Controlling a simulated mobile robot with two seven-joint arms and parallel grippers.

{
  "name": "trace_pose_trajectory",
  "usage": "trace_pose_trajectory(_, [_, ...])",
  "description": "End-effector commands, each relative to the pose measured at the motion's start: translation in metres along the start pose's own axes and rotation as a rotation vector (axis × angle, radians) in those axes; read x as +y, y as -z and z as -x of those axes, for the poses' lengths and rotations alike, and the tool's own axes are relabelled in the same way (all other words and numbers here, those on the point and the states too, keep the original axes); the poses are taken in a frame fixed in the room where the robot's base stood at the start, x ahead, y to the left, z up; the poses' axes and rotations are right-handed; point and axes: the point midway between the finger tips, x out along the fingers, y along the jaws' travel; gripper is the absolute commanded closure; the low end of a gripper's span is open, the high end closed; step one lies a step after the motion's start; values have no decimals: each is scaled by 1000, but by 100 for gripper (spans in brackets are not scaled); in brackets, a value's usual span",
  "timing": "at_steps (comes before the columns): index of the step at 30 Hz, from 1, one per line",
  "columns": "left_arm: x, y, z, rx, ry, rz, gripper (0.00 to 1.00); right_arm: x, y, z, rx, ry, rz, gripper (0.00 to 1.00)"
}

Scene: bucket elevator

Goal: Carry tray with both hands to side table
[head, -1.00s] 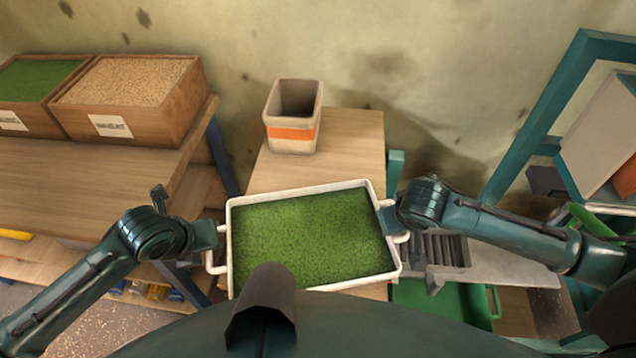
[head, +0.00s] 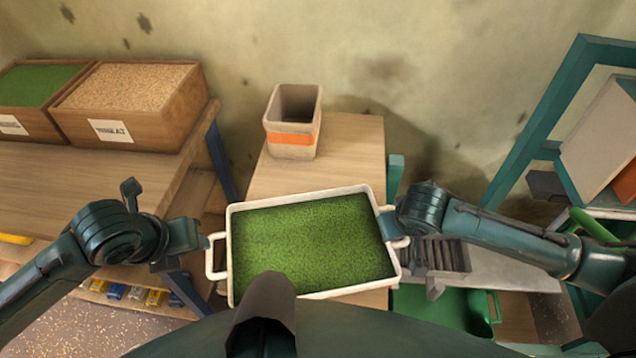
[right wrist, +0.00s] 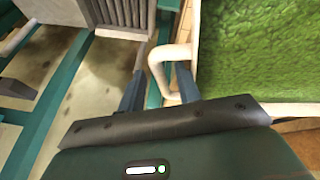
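The white-rimmed tray (head: 310,294) full of green grain is level over the front part of the wooden side table (head: 345,150). I cannot tell whether it touches the top. My left gripper (head: 196,243) is just left of the tray's left handle (head: 210,258), apart from it; its fingers are too unclear to tell open from shut. My right gripper (head: 392,222) is at the right handle (head: 400,242). In the right wrist view, its fingers (right wrist: 158,90) are spread, one on each side of the handle bar (right wrist: 155,68), with a gap.
A beige container with an orange band (head: 291,138) stands behind the tray on the side table. A workbench (head: 90,175) with wooden grain boxes (head: 165,110) is at left. A teal frame (head: 535,120) and a green bin (head: 440,305) are at right.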

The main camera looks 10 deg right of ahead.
Motion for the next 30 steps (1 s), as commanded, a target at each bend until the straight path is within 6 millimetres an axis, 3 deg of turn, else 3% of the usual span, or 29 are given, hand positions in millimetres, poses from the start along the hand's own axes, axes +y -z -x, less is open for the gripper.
trace_pose_trajectory(6, [0, -1, 36, -2, 0, -1, 66, 0, 0, 0, 0, 0, 0, 66])
trace_pose_trajectory(14, [0, 0, 48, 0, -1, 0, 66, 0, 0, 10, 1, 2, 0, 66])
trace_pose_trajectory(24, [0, 0, 48, 0, 0, 0, 66, -1, 0, 79, 4, 3, 1, 66])
trace_pose_trajectory(30, [0, 0, 47, 0, 0, 0, 66, -1, 1, 110, 3, 3, -1, 66])
